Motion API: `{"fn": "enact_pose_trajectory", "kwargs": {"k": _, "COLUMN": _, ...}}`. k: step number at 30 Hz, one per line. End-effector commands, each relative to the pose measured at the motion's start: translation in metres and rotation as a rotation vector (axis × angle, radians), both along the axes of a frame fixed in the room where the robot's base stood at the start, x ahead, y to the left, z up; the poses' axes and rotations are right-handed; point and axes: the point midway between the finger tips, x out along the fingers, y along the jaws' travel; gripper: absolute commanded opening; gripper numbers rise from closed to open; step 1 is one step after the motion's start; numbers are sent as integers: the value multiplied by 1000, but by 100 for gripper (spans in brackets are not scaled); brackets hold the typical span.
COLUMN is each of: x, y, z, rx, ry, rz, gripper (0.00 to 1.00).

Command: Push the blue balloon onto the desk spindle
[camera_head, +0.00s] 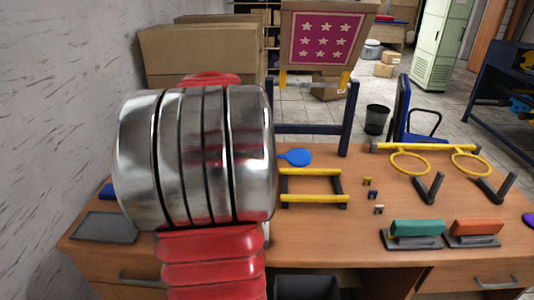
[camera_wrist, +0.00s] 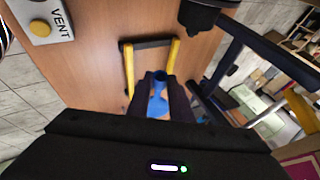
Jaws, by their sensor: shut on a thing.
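The blue balloon (camera_head: 296,157) shows as a flat round shape just right of my large metal arm link in the head view. In the wrist view the blue balloon (camera_wrist: 157,103) lies between the two dark fingers of my gripper (camera_wrist: 160,80), which is shut on it. The gripper itself is hidden behind my arm in the head view. A black part (camera_wrist: 203,14) stands at the top of the wrist view, apart from the balloon; I cannot tell if it is the desk spindle. No spindle is clearly recognisable in the head view.
A yellow and black frame (camera_head: 311,171) lies on the desk (camera_head: 320,222) close to the balloon. A VENT button (camera_wrist: 40,28) is in the wrist view's corner. Two yellow rings on a bar (camera_head: 428,147), a green stamp (camera_head: 416,228) and an orange stamp (camera_head: 477,227) occupy the right side.

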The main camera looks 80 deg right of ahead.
Motion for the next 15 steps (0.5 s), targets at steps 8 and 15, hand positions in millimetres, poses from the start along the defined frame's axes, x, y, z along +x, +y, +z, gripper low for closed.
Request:
{"fn": "enact_pose_trajectory", "kwargs": {"k": 8, "x": -6, "y": 25, "z": 15, "rx": -1, "ry": -2, "rz": -1, "gripper": 7}}
{"fn": "enact_pose_trajectory", "kwargs": {"k": 15, "x": -11, "y": 47, "z": 27, "rx": -2, "ry": -2, "rz": 0, "gripper": 7}}
